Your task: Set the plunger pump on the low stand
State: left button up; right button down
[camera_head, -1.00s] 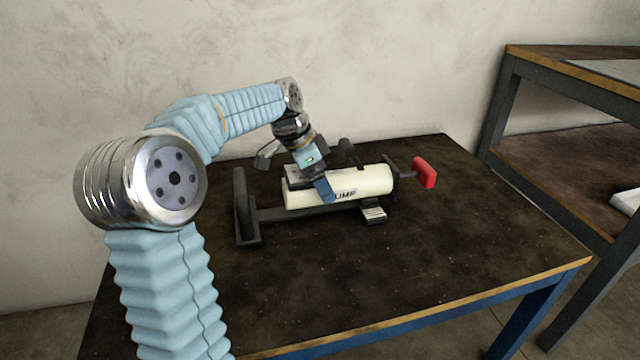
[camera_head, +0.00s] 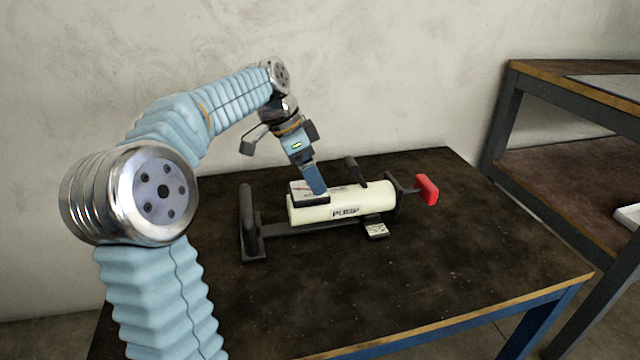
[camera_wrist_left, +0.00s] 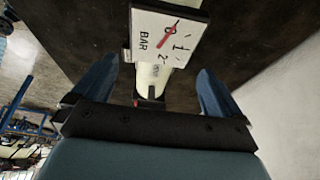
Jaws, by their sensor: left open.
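The plunger pump (camera_head: 355,203) is a cream cylinder marked PUMP, lying across the dark table with a red handle (camera_head: 427,189) at its right end. A gauge with a white BAR face (camera_wrist_left: 165,35) sits on it. The cylinder is over a low black frame (camera_head: 300,230) with an upright at its left end; I cannot tell whether this frame is the stand or part of the pump. My left gripper (camera_head: 314,182) is open at the top of the pump; its blue fingers (camera_wrist_left: 153,82) show on either side of the pump, apart from it. My right gripper is not in view.
The dark tabletop (camera_head: 400,285) is clear in front of the pump. A pale wall (camera_head: 400,70) stands behind. A second table (camera_head: 560,85) with a lower shelf (camera_head: 560,165) stands at the right, with a white item (camera_head: 628,215) on the shelf.

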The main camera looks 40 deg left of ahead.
pick_arm(q)
jog(key=v, duration=0.4)
dwell(0.5)
